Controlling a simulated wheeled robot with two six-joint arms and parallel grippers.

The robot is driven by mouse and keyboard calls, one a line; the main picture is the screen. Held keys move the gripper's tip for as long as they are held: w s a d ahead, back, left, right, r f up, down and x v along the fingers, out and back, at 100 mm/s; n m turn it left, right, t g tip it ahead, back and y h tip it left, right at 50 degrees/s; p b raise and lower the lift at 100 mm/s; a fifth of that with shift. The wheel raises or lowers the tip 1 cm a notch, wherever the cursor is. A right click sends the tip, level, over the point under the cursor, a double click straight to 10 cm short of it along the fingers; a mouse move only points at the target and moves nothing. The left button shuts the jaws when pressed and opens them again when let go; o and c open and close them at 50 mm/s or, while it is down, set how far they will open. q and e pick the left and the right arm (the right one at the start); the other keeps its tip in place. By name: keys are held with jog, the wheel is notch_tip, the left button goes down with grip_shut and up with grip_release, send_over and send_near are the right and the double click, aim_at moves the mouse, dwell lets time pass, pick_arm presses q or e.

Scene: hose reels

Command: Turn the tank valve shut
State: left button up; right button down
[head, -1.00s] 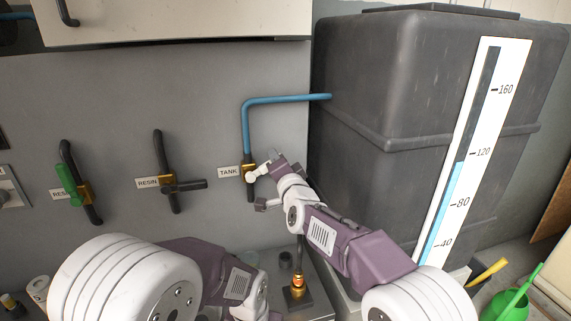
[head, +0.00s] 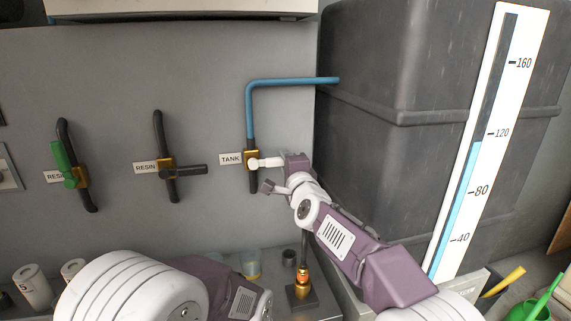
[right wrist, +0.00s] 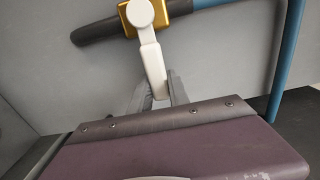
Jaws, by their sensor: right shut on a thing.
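The tank valve (head: 251,158) has a brass body and a white lever (head: 264,162), beside the label "TANK" (head: 230,159). A blue pipe (head: 249,110) comes down into it from the dark tank. The lever points right, roughly level and across the upright pipe. My right gripper (head: 280,162) is shut on the lever's outer end. In the right wrist view the lever (right wrist: 148,50) runs from the brass body (right wrist: 178,7) down between the fingers (right wrist: 158,88). My left arm shows low in the head view, but its gripper is out of sight.
Two valves labelled "RESIN" are at the left, one with a green lever (head: 63,162), one with a black lever (head: 190,170). The large dark tank (head: 375,140) with its level gauge (head: 490,150) stands close on the right. A brass fitting (head: 302,285) stands below.

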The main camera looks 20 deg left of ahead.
jog(key=shift+f, duration=0.15)
jog(key=c, duration=1.2)
grip_release()
jog(key=shift+c, duration=0.2)
jog(key=shift+s+d, duration=0.1)
jog(key=shift+s, duration=0.05)
jog(key=b+v, duration=0.3)
jog(key=v, duration=0.5)
jog(key=shift+s+d+b, duration=0.25)
jog(key=shift+b, duration=0.1)
